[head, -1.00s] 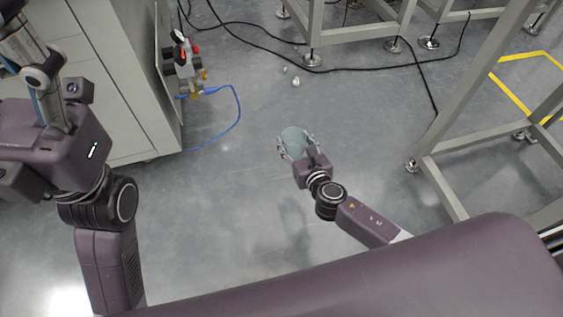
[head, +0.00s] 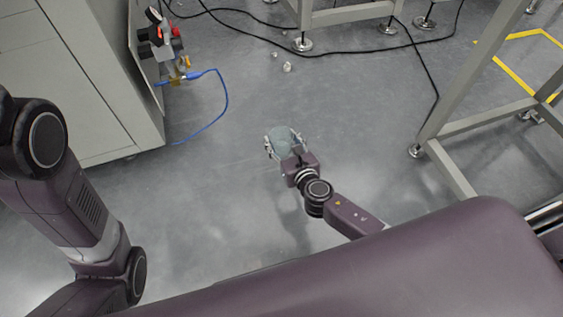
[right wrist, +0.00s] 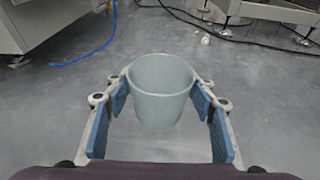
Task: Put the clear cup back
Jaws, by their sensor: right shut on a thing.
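The clear cup (right wrist: 160,92) is a pale, see-through tumbler with a round open rim. It stands roughly upright between the fingers of my right gripper (right wrist: 160,95), whose blue pads press on its two sides. In the head view the cup (head: 286,141) shows at the end of my right arm, above bare grey floor, with the right gripper (head: 284,147) shut around it. My left gripper is out of the head view; only part of my left arm shows at the left edge.
A grey cabinet (head: 75,70) stands at the upper left, with a valve unit (head: 163,45) and a blue hose (head: 222,112) on its side. Metal frame legs (head: 470,110) stand at the right. Black cables (head: 350,48) and small white bits (head: 287,67) lie on the floor.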

